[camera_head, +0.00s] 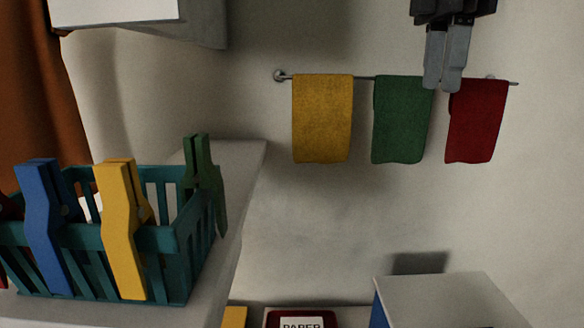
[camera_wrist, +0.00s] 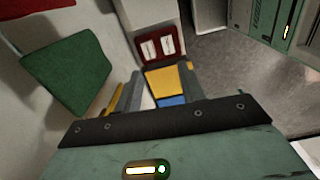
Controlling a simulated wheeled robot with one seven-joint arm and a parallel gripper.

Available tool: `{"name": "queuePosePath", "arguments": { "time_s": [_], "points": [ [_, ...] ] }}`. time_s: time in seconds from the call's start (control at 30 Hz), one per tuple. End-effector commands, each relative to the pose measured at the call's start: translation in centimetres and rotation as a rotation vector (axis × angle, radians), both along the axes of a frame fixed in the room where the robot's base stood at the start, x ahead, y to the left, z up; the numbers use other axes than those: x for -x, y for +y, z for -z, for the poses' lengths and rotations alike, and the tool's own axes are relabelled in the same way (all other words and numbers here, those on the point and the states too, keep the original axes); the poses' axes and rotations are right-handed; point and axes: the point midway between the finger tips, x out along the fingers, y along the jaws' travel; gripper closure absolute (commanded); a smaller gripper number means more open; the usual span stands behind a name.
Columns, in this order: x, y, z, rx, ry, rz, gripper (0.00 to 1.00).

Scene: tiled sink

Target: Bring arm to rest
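My gripper (camera_head: 443,88) hangs fingers down at the top right of the head view, in front of the wall and between the green towel and the red towel in the picture. In the wrist view, its two grey fingers (camera_wrist: 160,80) stand apart with a gap between them. The gap holds nothing; the yellow and blue surfaces seen through it lie farther off. My arm above the gripper is mostly out of the head view.
Yellow (camera_head: 322,118), green (camera_head: 401,120) and red (camera_head: 474,122) towels hang from a wall rail (camera_head: 363,78). At left, a teal basket (camera_head: 155,239) with clothespins clipped on stands on a ledge (camera_head: 238,170). A red "PAPER" bin (camera_head: 273,320) and a grey-topped block (camera_head: 450,295) are below.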

Motion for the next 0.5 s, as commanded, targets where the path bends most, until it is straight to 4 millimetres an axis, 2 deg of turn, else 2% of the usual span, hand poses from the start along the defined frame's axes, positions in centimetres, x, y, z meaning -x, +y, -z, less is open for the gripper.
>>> {"name": "queuePosePath", "arguments": {
  "time_s": [0.27,0.37,0.5],
  "points": [
    [0.9,2.7,4.7,-0.005,0.005,0.090,0.60],
    [1.6,3.9,7.1,-0.009,0.007,0.140,0.60],
    [3.5,5.8,11.7,-0.016,0.013,0.238,0.60]
  ]
}}
